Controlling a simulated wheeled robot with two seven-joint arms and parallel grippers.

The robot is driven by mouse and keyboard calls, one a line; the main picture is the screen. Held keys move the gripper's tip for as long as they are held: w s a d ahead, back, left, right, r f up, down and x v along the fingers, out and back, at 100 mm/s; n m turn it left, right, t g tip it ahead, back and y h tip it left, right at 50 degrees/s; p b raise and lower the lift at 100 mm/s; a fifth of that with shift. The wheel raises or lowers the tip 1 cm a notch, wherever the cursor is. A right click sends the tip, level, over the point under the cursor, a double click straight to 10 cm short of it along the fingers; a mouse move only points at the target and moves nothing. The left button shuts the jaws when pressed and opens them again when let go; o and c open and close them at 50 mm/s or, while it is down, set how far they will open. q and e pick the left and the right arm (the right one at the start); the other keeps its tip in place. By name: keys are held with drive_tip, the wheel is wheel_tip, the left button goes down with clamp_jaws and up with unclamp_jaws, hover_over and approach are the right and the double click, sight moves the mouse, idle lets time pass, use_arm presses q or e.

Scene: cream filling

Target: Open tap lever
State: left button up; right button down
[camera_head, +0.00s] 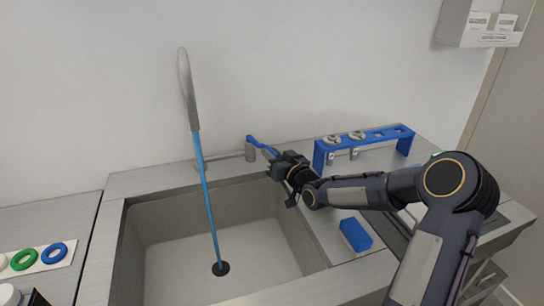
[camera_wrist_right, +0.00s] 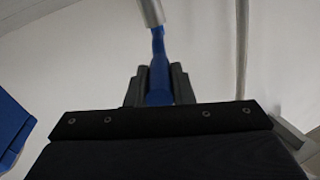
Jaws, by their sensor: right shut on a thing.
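The blue tap lever (camera_head: 254,142) sits on top of a grey tap post (camera_head: 250,153) at the back rim of the sink. My right gripper (camera_head: 276,160) reaches in from the right and is shut on the lever's free end. In the right wrist view the blue lever (camera_wrist_right: 158,75) lies between the two dark fingers of my right gripper (camera_wrist_right: 159,84). A grey spout (camera_head: 189,90) stands high over the sink. A thin blue stream (camera_head: 207,195) runs from it down to the dark drain. My left gripper is out of view.
The steel sink (camera_head: 165,235) is otherwise empty. A blue rack (camera_head: 365,143) with grey items stands behind my right arm. A blue block (camera_head: 355,234) lies on the counter right of the sink. Coloured rings lie on a white strip (camera_head: 40,257) at the left.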

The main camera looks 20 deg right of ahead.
drive_tip(key=c, duration=1.3)
unclamp_jaws()
drive_tip(key=shift+o, duration=0.2)
drive_tip(key=s+d, duration=0.1)
drive_tip(key=s, duration=0.6)
drive_tip(key=shift+s+b, duration=0.35)
drive_tip(key=shift+b, duration=0.05)
